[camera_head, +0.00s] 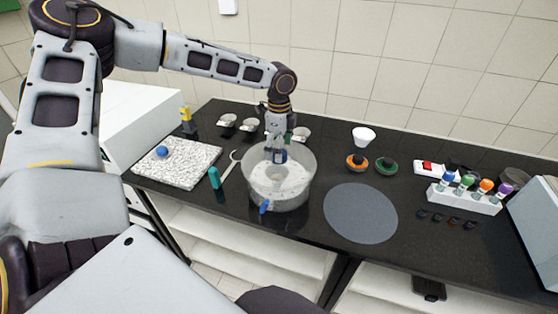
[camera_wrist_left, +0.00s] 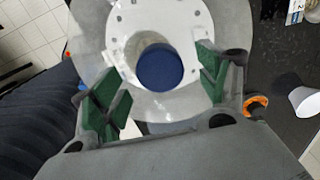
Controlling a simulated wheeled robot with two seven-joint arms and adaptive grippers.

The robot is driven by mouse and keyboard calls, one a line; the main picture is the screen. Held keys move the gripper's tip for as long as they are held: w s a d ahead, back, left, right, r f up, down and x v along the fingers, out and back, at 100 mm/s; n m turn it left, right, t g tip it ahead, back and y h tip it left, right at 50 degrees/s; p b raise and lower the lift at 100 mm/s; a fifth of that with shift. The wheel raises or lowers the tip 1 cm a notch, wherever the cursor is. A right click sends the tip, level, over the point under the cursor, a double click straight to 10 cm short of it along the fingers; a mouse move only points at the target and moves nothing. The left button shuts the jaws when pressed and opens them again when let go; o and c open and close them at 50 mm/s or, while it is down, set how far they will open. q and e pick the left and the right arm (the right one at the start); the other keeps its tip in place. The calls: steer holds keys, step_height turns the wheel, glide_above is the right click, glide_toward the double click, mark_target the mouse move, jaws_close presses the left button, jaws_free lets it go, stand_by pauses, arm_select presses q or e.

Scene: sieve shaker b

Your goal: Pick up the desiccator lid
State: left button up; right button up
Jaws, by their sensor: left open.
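The desiccator (camera_head: 282,192) is a clear round vessel near the front middle of the black bench, with a blue tap at its front. Its see-through lid (camera_head: 303,160) seems to sit on top; the exact seam is hard to make out. The lid's blue knob (camera_wrist_left: 160,67) shows in the left wrist view, between and beyond the fingers. My left gripper (camera_head: 278,148) points down over the lid, at the knob. In the wrist view its green-padded fingers (camera_wrist_left: 160,88) are apart, one on each side of the knob, with visible gaps. My right gripper is not in view.
A grey round mat (camera_head: 361,213) lies bare right of the desiccator. A speckled slab (camera_head: 178,165) with a blue ball, a teal tube (camera_head: 214,177) and a spoon-like tool (camera_head: 231,168) lie left. Small dishes (camera_head: 251,125) stand behind. A white tube rack (camera_head: 464,200) stands far right.

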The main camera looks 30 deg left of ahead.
arm_select(q)
steer(key=shift+f, duration=1.2)
steer(key=c, duration=1.5)
